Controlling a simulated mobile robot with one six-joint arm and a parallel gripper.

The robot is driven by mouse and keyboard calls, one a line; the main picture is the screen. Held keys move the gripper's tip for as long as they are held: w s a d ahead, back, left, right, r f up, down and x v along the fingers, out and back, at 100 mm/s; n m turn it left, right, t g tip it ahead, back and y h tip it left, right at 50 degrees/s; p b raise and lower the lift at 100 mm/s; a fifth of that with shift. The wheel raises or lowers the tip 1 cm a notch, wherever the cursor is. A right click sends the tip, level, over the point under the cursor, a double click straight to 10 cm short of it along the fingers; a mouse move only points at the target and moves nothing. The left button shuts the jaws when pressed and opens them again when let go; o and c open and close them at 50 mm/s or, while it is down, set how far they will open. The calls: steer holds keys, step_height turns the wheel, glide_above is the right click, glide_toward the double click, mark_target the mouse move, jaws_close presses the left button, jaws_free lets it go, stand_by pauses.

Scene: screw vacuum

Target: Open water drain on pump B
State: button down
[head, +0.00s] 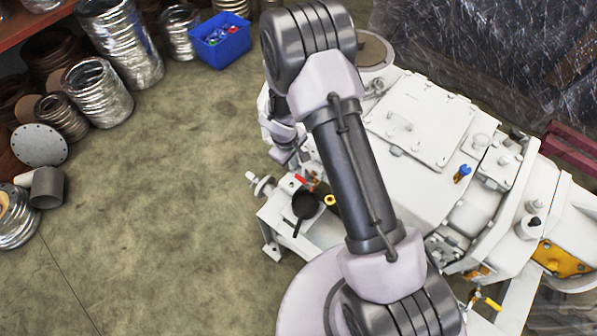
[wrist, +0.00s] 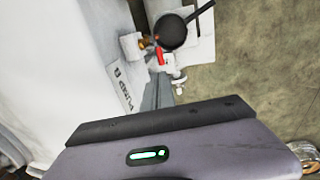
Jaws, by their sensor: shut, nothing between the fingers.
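The white pump unit (head: 415,115) stands right of centre in the head view, partly hidden by my arm. In the wrist view its side carries a "PUMP B" label (wrist: 126,86). A small valve with a red handle (wrist: 159,56) sits just beyond my fingertips, beside a black round part (wrist: 172,32). The red handle (head: 301,181) also shows in the head view, above the black part (head: 305,205). My gripper (wrist: 158,92) is shut and empty, pointing toward the red handle, apparently short of it. I cannot tell which fitting is the water drain.
A blue handle (head: 462,172) and a yellow handle (head: 491,303) sit elsewhere on the unit. A blue bin (head: 220,40) and several metal ducts (head: 120,40) stand at the upper left. The concrete floor (head: 170,200) left of the pump is clear.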

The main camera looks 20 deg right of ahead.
mark_target(300, 178)
steer(key=f+b, duration=0.1)
steer(key=f, duration=0.3)
steer(key=w+d+f+b, duration=0.1)
steer(key=f+b, duration=0.1)
steer(key=f, duration=0.3)
steer(key=d+f+b, duration=0.1)
steer(key=f+b, duration=0.1)
steer(key=f, duration=0.2)
steer(key=shift+w+d+f, duration=0.15)
steer(key=shift+w+f, duration=0.15)
